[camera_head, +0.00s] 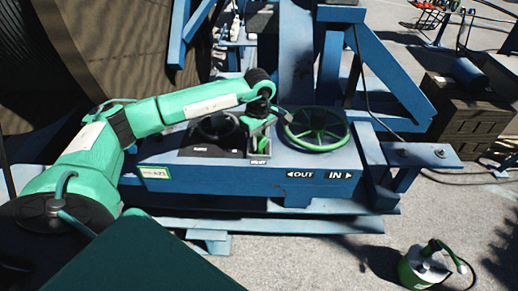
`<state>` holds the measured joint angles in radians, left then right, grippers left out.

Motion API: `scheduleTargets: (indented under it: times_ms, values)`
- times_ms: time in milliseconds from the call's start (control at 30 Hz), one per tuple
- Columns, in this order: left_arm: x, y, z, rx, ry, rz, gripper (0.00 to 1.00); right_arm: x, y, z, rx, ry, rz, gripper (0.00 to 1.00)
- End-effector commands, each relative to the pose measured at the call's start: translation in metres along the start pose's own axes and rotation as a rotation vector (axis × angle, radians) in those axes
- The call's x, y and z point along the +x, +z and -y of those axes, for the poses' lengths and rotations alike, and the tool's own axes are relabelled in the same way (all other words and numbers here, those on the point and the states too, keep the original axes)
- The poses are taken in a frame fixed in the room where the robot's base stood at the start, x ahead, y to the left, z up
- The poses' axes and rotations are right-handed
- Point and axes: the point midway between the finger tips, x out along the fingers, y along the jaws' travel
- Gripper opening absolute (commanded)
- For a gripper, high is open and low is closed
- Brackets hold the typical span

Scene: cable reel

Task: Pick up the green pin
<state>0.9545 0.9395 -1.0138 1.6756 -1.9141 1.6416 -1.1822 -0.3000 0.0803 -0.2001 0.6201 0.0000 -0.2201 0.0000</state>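My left arm reaches in from the left over the blue control housing (215,184). My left gripper (262,125) points down at the top of the housing, between a dark wheel and a green handwheel (317,128). Green parts show at the gripper's tip, above a small label plate on the housing. I cannot tell which of them is the green pin and which is the gripper. The gap between the fingers is too small and hidden to read. My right gripper is not clearly in view.
The dark wheel (215,128) is close left of the gripper. Blue frame beams (330,60) rise behind. A large reel (120,45) fills the upper left. Dark crates (465,112) stand at right. A green and white object with a hose (422,268) is at lower right.

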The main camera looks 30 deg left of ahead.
Motion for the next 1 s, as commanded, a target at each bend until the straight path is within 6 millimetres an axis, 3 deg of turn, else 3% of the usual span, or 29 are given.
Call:
scheduleTargets:
  times_ms: [33, 100, 133, 567, 767, 1000]
  values:
    - [0.000, 0.000, 0.000, 0.000, 0.000, 0.000, 0.15, 0.000, 0.000, 0.000, 0.000, 0.000, 0.000, 0.62]
    - [0.000, 0.000, 0.000, 0.000, 0.000, 0.000, 0.01, 0.000, 0.000, 0.000, 0.000, 0.000, 0.000, 0.62]
    - [0.000, 0.000, 0.000, 0.000, 0.000, 0.000, 0.00, 0.000, 0.000, 0.000, 0.000, 0.000, 0.000, 0.62]
    - [-0.010, 0.000, -0.001, 0.000, 0.004, 0.001, 0.00, 0.005, 0.001, 0.000, 0.000, 0.000, 0.000, 0.62]
    - [-0.037, 0.000, -0.001, 0.001, 0.006, 0.000, 0.00, 0.017, 0.002, 0.000, 0.000, 0.000, 0.000, 0.62]
    - [-0.086, 0.000, -0.001, 0.001, 0.007, -0.001, 0.00, 0.034, 0.003, 0.001, 0.000, 0.000, 0.000, 0.62]
